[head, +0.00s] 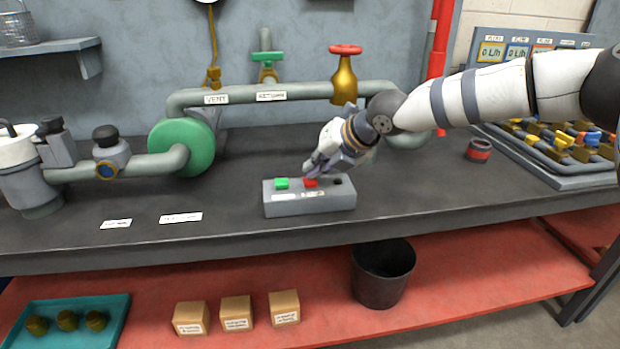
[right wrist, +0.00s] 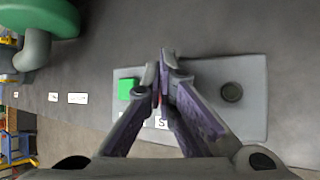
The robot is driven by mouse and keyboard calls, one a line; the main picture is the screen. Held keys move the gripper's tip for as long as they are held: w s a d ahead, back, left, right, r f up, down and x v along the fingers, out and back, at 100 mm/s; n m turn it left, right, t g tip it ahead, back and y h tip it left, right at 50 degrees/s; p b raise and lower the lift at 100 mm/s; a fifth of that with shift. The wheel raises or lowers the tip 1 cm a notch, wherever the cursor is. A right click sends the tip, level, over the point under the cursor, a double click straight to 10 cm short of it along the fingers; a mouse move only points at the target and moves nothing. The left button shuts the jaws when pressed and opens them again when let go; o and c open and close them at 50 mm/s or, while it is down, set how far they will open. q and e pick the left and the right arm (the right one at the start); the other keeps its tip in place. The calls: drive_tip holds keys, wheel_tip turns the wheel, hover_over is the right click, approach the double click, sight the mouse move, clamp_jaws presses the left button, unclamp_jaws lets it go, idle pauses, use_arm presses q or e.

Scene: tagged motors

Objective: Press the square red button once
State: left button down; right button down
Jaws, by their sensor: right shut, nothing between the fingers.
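The square red button (head: 310,183) sits in the middle of a grey button box (head: 290,206) on the dark bench. A green square button (head: 281,184) is to its left and a dark round one (head: 335,181) to its right. My right gripper (head: 309,172) is shut and empty, its fingertips directly over or at the red button; I cannot tell if they touch it. In the right wrist view the shut fingertips (right wrist: 163,60) hide nearly all of the red button, between the green button (right wrist: 126,89) and the dark round one (right wrist: 231,92). My left gripper is out of view.
A pipe with a green flange (head: 182,147) and a gold valve with a red handle (head: 344,75) stand behind the box. A red-and-dark ring (head: 479,149) and a tray of parts (head: 550,180) are at right. The bench left of the box holds flat labels (head: 181,217).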

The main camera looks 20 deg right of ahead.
drive_tip(key=shift+f, duration=0.15)
drive_tip(key=shift+r, duration=0.95)
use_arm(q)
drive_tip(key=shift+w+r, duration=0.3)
